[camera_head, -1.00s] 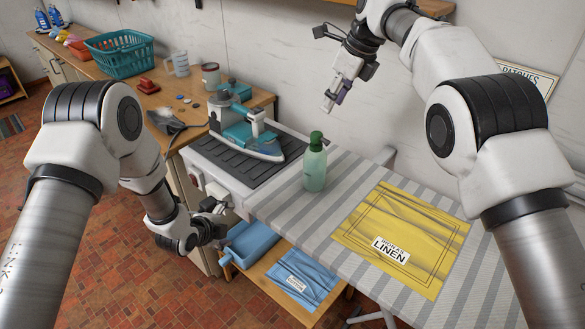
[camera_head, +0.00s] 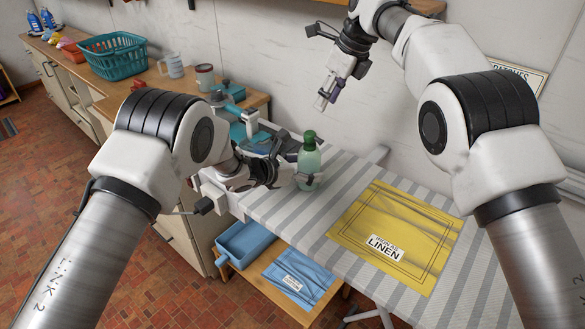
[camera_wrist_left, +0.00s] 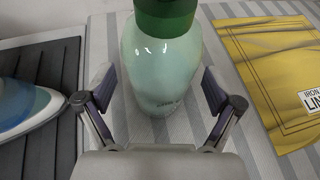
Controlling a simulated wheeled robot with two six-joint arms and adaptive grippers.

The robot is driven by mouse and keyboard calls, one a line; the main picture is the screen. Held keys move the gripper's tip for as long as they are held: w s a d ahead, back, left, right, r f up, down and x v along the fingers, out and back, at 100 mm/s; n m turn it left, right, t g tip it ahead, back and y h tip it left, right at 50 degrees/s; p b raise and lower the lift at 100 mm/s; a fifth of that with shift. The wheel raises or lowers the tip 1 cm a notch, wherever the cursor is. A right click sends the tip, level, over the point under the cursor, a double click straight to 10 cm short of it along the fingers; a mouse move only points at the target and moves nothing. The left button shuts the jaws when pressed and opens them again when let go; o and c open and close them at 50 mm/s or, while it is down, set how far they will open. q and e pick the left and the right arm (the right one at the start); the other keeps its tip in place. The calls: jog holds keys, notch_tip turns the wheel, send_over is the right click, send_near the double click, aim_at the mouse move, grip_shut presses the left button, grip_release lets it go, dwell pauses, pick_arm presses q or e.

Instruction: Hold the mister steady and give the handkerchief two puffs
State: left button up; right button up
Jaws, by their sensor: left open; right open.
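The mister is a pale green bottle with a dark green top (camera_head: 309,163), upright on the striped ironing board. My left gripper (camera_head: 305,181) is at the bottle's lower body. In the left wrist view the bottle (camera_wrist_left: 160,70) stands between the two spread fingers (camera_wrist_left: 160,105), with gaps showing on both sides. The yellow handkerchief (camera_head: 395,230) lies flat on the board to the right, with a label reading LINEN. It also shows in the left wrist view (camera_wrist_left: 270,65). My right gripper (camera_head: 325,98) is open and empty, raised near the wall.
The iron (camera_wrist_left: 25,105) rests on a dark ribbed pad left of the bottle. A blue tray (camera_head: 245,242) and a folded blue cloth (camera_head: 298,278) are on a lower shelf. A teal basket (camera_head: 118,55) and mugs stand on the wooden counter. The striped board (camera_head: 290,215) is clear between bottle and cloth.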

pick_arm(q)
jog(key=shift+w+d+f, duration=0.2)
jog(key=shift+w+d, duration=0.15)
jog(key=shift+d, duration=0.15)
pick_arm(e)
jog(key=shift+s, duration=0.1)
pick_arm(q)
jog(key=shift+a, duration=0.1)
pick_arm(e)
jog(key=shift+a+r, duration=0.1)
pick_arm(q)
jog(key=c, duration=1.4)
jog(key=shift+c, duration=0.3)
pick_arm(e)
grip_shut()
pick_arm(q)
jog(key=shift+s, duration=0.1)
